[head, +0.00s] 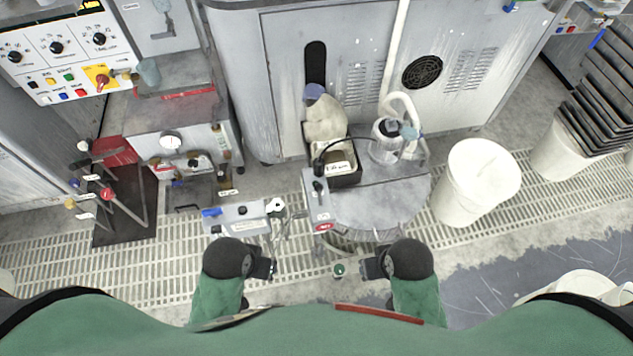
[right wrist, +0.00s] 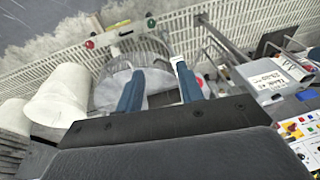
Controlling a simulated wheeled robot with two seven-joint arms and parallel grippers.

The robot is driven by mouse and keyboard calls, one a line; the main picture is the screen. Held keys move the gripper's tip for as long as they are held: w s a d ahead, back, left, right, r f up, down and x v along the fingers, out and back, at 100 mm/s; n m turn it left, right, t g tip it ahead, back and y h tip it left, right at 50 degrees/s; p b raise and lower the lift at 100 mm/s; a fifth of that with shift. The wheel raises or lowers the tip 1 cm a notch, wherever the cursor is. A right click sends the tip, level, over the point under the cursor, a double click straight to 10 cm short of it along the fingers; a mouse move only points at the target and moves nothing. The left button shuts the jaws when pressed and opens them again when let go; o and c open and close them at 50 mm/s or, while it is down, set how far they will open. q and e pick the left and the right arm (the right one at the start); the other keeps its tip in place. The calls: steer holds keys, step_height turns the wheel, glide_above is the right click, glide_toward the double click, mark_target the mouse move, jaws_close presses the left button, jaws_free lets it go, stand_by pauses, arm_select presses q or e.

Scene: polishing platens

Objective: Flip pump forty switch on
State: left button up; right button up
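A narrow grey control box (head: 317,198) with a black knob or switch on top and a red oval label stands at the left edge of the round grey platen table (head: 380,205). A black tray (head: 343,165) with a handwritten label sits behind it. I cannot read which switch is marked pump forty. My right gripper (head: 368,268) is in front of the table, apart from the box. In the right wrist view its two blue fingers (right wrist: 160,88) are spread with nothing between them. My left gripper (head: 268,268) is below a grey box with a blue part (head: 237,216); its finger opening is unclear.
A green round button (head: 340,269) shows between my grippers. A white bucket (head: 474,182) stands right of the table. A clear jar (head: 385,140) and a cloth-like bottle (head: 324,115) stand at the back. Valves with coloured knobs (head: 105,193) and a switch panel (head: 62,50) are at left.

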steer(key=shift+s+f, duration=0.1)
steer(key=shift+s, duration=0.2)
steer(key=shift+w, duration=0.1)
